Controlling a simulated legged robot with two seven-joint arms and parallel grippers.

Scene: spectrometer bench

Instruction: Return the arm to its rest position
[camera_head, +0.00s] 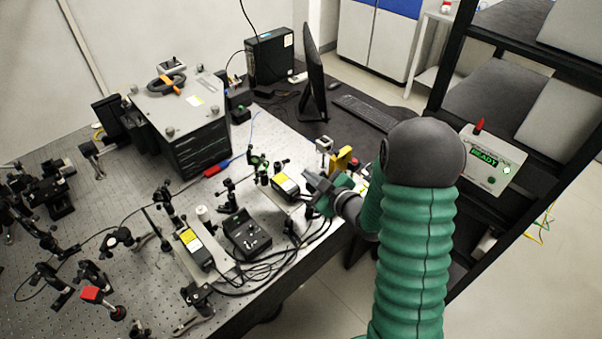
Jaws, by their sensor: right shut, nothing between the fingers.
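My right arm, in a green ribbed sleeve with a dark rounded joint, comes up from the lower right of the head view. Its gripper (318,190) points left over the right edge of the optical bench (245,287). The gripper is shut with nothing in it. It is close to a small yellow-and-black device (286,184); I cannot tell whether they touch. My left gripper is not in view.
Optical mounts and cables crowd the bench. A dark box (195,145) stands at its back. Behind are a monitor (314,75) and keyboard (367,112). On the right, a black rack (440,75) holds a panel (492,165) reading READY. Floor shows below the bench edge.

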